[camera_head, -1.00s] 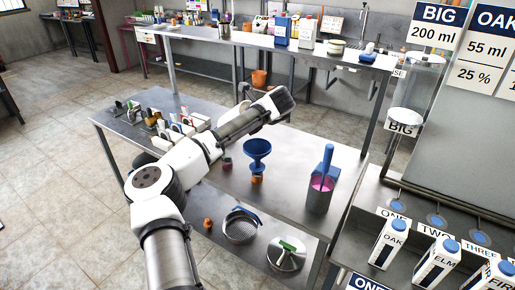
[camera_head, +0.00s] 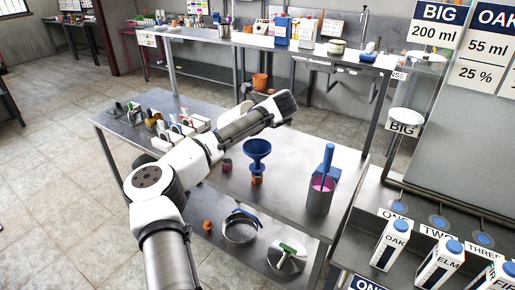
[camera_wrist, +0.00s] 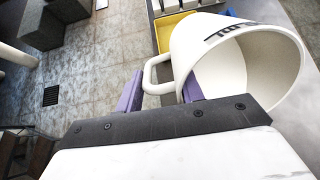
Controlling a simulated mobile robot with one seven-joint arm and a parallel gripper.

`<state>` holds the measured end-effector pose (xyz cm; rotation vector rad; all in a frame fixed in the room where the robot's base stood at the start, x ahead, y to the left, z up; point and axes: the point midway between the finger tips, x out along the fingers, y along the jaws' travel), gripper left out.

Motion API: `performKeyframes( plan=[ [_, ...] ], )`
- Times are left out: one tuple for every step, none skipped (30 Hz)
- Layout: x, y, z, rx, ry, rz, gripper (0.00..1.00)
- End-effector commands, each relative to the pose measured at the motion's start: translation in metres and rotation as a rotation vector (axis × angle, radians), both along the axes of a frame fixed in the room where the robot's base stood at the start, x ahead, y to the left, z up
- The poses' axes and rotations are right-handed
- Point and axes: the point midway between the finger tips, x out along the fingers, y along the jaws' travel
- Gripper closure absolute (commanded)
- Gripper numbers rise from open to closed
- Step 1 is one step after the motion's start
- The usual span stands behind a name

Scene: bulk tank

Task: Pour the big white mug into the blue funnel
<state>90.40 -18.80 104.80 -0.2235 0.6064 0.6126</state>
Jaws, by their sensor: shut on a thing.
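The blue funnel (camera_head: 258,149) stands upright on the steel table, its spout above a small orange-and-dark vessel (camera_head: 257,179). My gripper (camera_wrist: 161,92) shows purple fingers on either side of the handle of the big white mug (camera_wrist: 190,45) in the wrist view; it is shut on the handle. The mug's open mouth faces right and toward the camera. Its pale inside shows in part, and I cannot tell whether it holds liquid.
A steel pot with magenta contents and a blue handle (camera_head: 327,165) stands right of the funnel. A small dark jar (camera_head: 226,165) stands to its left. Several small items crowd the table's left end. Labelled cartons (camera_head: 391,244) stand at front right. The table's front middle is clear.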

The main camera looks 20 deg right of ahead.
Motion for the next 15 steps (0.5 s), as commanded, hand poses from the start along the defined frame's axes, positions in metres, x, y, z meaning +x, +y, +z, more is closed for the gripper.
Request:
performKeyframes(
  plan=[
    [0.0003,0.0001,0.0001,0.002,-0.006,0.001,1.0],
    [0.0004,0.0002,0.0001,0.002,-0.007,0.001,1.0],
    [0.0005,0.0002,-0.0001,0.004,-0.009,0.001,1.0],
    [0.0005,0.0002,-0.0001,0.005,-0.01,0.001,1.0],
    [0.0005,0.0004,-0.0002,0.006,-0.012,0.001,1.0],
    [0.0006,0.0005,-0.0001,0.008,-0.014,0.001,1.0],
    [0.0007,0.0005,0.0,0.009,-0.016,0.001,1.0],
    [0.0007,0.0006,0.0001,0.01,-0.017,0.001,1.0],
    [0.0008,0.0006,0.0,0.011,-0.019,0.001,1.0],
    [0.0008,0.0006,-0.0001,0.013,-0.021,0.001,1.0],
    [0.0008,0.0006,-0.0001,0.014,-0.022,0.001,1.0],
    [0.0009,0.0006,-0.0004,0.015,-0.024,0.001,1.0],
    [0.0009,0.0006,-0.0006,0.016,-0.025,0.001,1.0],
    [0.0009,0.0007,-0.0008,0.017,-0.027,0.001,1.0],
    [0.001,0.0007,-0.001,0.019,-0.029,0.001,1.0]
  ],
)
